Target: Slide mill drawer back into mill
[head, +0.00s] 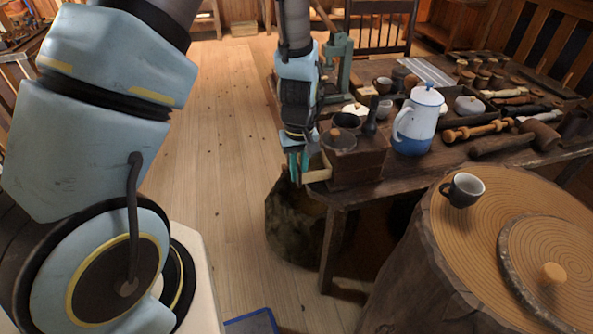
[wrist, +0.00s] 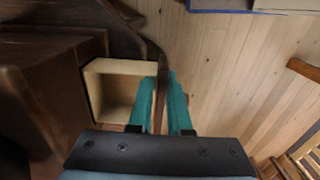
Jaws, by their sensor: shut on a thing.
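The mill (head: 357,160) is a dark wooden box with a dark round bowl-like top, standing at the near left corner of the table. Its drawer (head: 318,172) sticks out of the left side, pale wood and open at the top. In the wrist view the drawer (wrist: 92,92) is largely out of the mill body (wrist: 35,95) and looks empty. My gripper (head: 299,166) is at the drawer's outer end, its teal fingers pointing down. In the wrist view my gripper (wrist: 163,85) is shut on the drawer's dark front part.
The table (head: 450,165) carries a blue and white pot (head: 416,121), a black bowl (head: 346,121) and several wooden pieces behind and right of the mill. A stump (head: 425,245) with a dark cup (head: 463,190) stands at front right. The floor (head: 215,130) left of the table is clear.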

